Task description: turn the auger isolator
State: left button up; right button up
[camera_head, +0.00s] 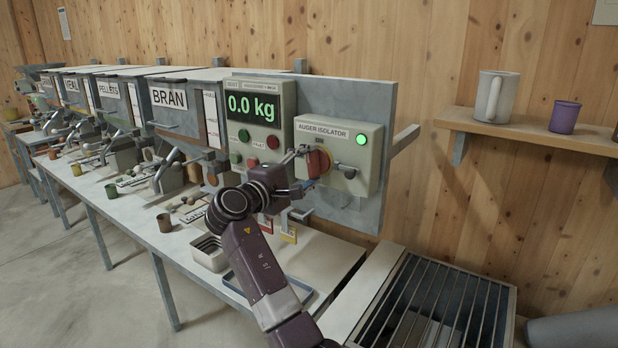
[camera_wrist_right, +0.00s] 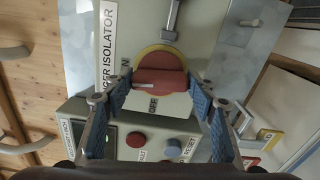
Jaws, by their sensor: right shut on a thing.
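The auger isolator is a grey box (camera_head: 366,165) on the metal panel, with a red rotary handle (camera_head: 318,161) on a yellow round plate. Its green lamp (camera_head: 361,140) is lit. My right gripper (camera_head: 304,160) reaches the handle from the left and partly covers it. In the right wrist view the red handle (camera_wrist_right: 160,75) lies ahead, with the blue-padded fingers of my right gripper (camera_wrist_right: 153,88) on either side, shut on it. My left gripper is not in view.
A scale box (camera_head: 258,125) showing 0.0 kg, with buttons, is left of the isolator. A metal container (camera_head: 208,252) and a blue-edged tray (camera_head: 300,291) are below. A slatted grate (camera_head: 436,300) is at lower right. A shelf (camera_head: 530,132) holds two cups.

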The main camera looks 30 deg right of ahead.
jog(key=shift+f+m+b, duration=0.1)
jog(key=shift+m+b, duration=0.6)
jog(key=shift+m, duration=0.2)
jog(key=o, duration=1.2)
jog(key=shift+c, duration=0.2)
jog(key=shift+a, duration=0.1)
jog(key=v, duration=1.2)
